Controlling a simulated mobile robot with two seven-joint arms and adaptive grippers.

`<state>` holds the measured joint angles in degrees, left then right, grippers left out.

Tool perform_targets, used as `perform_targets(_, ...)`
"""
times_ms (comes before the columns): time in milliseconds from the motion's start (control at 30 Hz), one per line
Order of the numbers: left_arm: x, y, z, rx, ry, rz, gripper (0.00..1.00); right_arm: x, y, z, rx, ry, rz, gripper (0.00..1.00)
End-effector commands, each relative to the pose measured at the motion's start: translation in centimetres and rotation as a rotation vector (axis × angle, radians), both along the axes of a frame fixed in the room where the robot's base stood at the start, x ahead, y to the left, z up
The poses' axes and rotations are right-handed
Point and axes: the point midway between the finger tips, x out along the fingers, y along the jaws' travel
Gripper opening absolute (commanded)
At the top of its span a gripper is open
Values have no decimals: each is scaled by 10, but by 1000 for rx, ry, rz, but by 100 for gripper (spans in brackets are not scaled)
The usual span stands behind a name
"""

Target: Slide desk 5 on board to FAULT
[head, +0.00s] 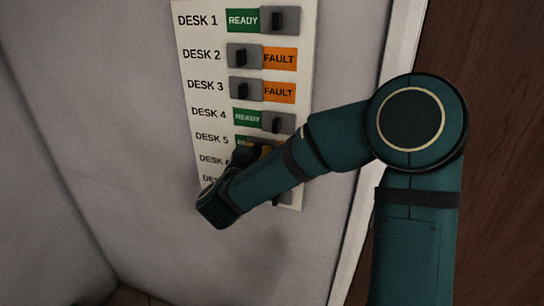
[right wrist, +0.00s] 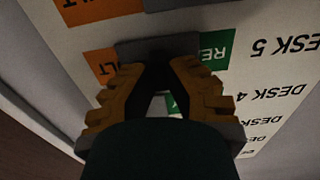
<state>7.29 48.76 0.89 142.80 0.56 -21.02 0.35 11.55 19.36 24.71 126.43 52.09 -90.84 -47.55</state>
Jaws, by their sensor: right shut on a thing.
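The white board (head: 211,100) hangs on the wall with labelled slider rows. The desk 5 row is partly hidden behind my right arm in the head view. In the right wrist view, upside down, its label (right wrist: 284,47) is clear. The grey desk 5 slider (right wrist: 155,46) sits partway along its row, with part of a green READY field (right wrist: 215,46) on one side and part of an orange FAULT field (right wrist: 103,64) on the other. My right gripper (right wrist: 158,68) is shut on the slider's dark knob; it also shows in the head view (head: 250,153). My left gripper is out of view.
Desk 1 (head: 279,19) and desk 4 (head: 278,123) show READY. Desk 2 (head: 243,57) and desk 3 (head: 245,89) show FAULT. The lower rows are mostly covered by my arm. A brown wooden surface (head: 505,130) stands to the right; bare wall (head: 110,120) lies left.

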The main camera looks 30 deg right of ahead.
Motion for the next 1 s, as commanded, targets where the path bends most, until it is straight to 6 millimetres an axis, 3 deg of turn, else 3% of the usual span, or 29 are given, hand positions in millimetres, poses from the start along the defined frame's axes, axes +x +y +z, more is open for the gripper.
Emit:
perform_targets(200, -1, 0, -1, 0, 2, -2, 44, 27, 22, 1, -2, -4, -4, 0)
perform_targets(567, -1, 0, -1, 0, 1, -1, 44, 31, 26, 3, -3, -6, -2, 0)
perform_targets(600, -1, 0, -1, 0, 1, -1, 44, 31, 26, 3, -2, -7, -2, 21)
perform_targets(667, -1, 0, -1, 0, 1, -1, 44, 31, 26, 3, -2, -6, -2, 42)
perform_targets(1000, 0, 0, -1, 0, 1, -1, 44, 30, 27, 1, -2, -3, -1, 44)
